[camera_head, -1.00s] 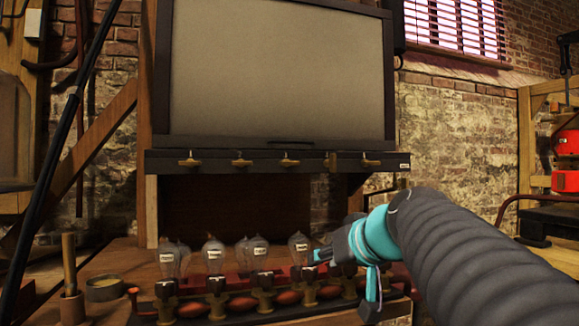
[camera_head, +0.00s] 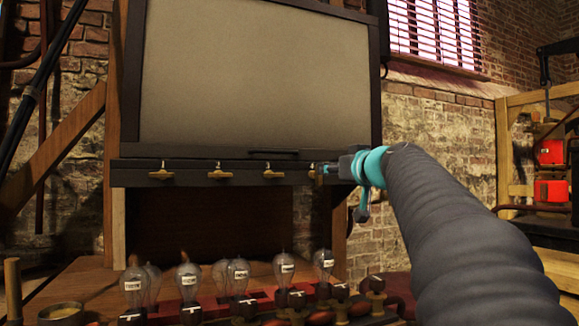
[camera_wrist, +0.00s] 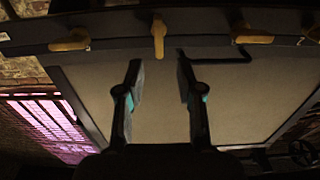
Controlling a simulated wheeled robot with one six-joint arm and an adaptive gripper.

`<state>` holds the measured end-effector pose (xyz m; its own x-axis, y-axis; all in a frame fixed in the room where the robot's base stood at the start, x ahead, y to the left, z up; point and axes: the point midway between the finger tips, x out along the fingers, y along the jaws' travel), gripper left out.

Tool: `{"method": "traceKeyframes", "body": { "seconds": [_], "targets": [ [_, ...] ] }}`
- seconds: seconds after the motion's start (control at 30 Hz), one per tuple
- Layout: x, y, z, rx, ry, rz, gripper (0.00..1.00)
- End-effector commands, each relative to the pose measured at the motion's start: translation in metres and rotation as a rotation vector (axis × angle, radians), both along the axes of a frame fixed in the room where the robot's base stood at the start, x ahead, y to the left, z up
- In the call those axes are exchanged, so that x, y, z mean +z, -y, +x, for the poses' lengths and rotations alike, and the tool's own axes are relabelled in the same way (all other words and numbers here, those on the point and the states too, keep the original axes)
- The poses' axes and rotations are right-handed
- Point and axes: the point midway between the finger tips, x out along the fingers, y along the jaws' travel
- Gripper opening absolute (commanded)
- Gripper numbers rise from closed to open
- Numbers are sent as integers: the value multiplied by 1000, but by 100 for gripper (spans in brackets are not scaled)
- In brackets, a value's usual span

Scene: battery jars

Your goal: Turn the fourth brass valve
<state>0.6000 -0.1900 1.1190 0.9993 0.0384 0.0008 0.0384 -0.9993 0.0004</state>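A row of brass valves sits along the dark rail under the large pale panel. In the head view the first (camera_head: 161,173), second (camera_head: 220,172) and third (camera_head: 273,172) have handles lying level. The fourth brass valve (camera_head: 312,172) shows beside my gripper (camera_head: 325,170). In the wrist view the fourth valve (camera_wrist: 158,38) stands upright in the picture, while its neighbours (camera_wrist: 70,41) and (camera_wrist: 245,38) lie sideways. My gripper (camera_wrist: 160,62) is open, its fingers either side of the line of the fourth valve's handle. Contact cannot be told. The fifth valve is hidden behind my gripper in the head view.
Several labelled glass bulbs (camera_head: 188,278) stand in a row below the rail on the bench. A pale panel (camera_head: 255,75) in a dark frame rises above the rail. A round tin (camera_head: 60,312) is at lower left. The space between rail and bulbs is open.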

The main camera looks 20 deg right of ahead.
Motion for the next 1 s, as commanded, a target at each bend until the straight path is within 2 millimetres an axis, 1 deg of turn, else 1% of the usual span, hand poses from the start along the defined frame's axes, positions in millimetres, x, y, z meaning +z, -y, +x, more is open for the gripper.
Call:
{"method": "traceKeyframes", "body": {
  "seconds": [0.03, 0.1, 0.3, 0.5, 0.77, 0.8, 0.87, 0.9, 0.93, 1.0],
  "targets": [
    [1, -1, 11, 2, -2, 2, 36],
    [2, -1, 23, 1, -1, 1, 36],
    [1, 0, 50, -2, -1, 0, 36],
    [0, 0, 61, -4, -1, 0, 36],
    [0, 0, 62, -5, -1, 0, 36],
    [-1, 0, 62, -5, -1, 0, 34],
    [-1, 1, 62, -5, -1, 0, 19],
    [-1, 1, 62, -5, -1, 0, 9],
    [-1, 1, 62, -5, -1, 0, 1],
    [-1, 1, 62, -5, -1, 0, 0]
  ]
}}
